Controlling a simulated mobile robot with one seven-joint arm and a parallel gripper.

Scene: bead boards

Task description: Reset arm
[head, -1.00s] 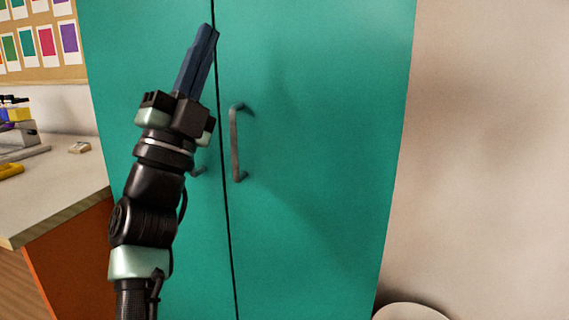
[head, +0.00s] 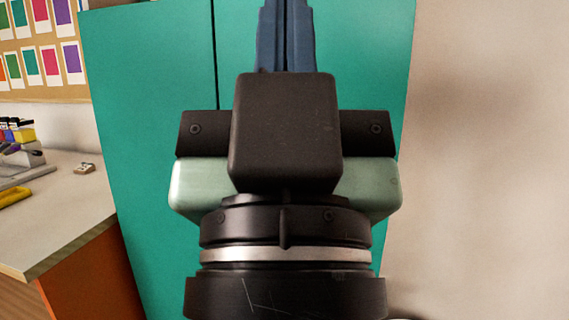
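My gripper (head: 285,28) is large in the middle of the head view, close to the camera, with its blue fingers pointing up. The fingers lie side by side with no clear gap, and nothing shows between them. Their tips are cut off by the top edge. My wrist fills the lower middle of the view. Behind it stands a teal cabinet (head: 150,70) with two doors, and its handles are hidden behind my arm.
A counter (head: 60,215) with an orange side stands at the left, holding a small pale block (head: 85,168) and several coloured items. A board with colour cards (head: 40,50) hangs above it. A bare wall (head: 490,150) is at the right.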

